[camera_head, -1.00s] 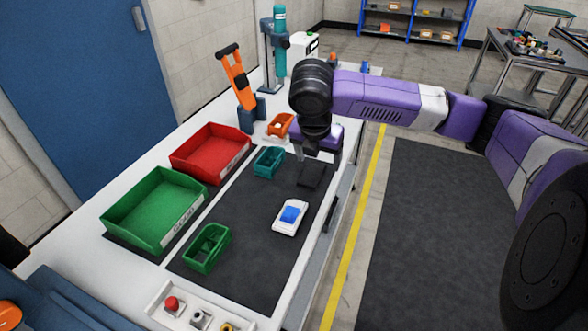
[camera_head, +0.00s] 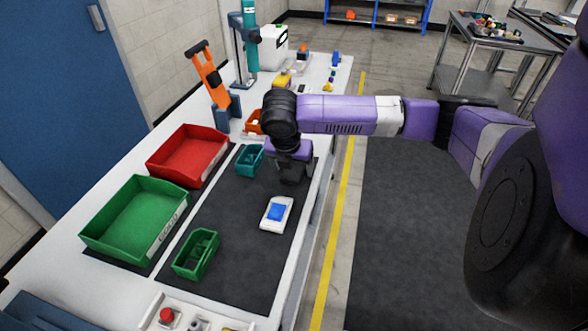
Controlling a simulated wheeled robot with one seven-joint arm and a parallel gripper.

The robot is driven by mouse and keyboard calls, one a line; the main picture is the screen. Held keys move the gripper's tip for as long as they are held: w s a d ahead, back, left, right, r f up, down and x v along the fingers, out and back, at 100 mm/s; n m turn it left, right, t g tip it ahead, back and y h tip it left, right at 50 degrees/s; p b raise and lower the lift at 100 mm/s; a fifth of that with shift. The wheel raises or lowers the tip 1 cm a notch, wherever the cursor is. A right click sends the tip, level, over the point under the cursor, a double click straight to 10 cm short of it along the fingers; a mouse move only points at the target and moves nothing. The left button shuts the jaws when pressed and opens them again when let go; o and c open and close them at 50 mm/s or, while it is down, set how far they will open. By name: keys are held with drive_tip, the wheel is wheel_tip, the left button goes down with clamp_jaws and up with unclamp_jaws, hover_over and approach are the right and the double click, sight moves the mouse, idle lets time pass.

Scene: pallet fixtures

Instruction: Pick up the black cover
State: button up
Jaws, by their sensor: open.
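My gripper (camera_head: 290,174) points down at the far right part of the dark mat (camera_head: 232,232), close to its surface. It is open, though its fingers are hard to make out. The black cover is hidden or blends in with the dark fingers and mat there, so I cannot tell its outline or whether the fingers touch it. A white device with a blue face (camera_head: 277,213) lies on the mat, nearer to me than the gripper.
A teal bin (camera_head: 249,160) stands just left of my gripper. An orange tool (camera_head: 208,72) rises behind. The mat around the white device is clear.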

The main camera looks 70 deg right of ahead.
sight(293, 171)
drive_tip(key=c, duration=1.4)
drive_tip(key=shift+r, duration=0.15)
drive_tip(key=shift+c, duration=0.2)
wheel_tip(293, 171, up, 20)
drive_tip(key=shift+a, duration=0.2)
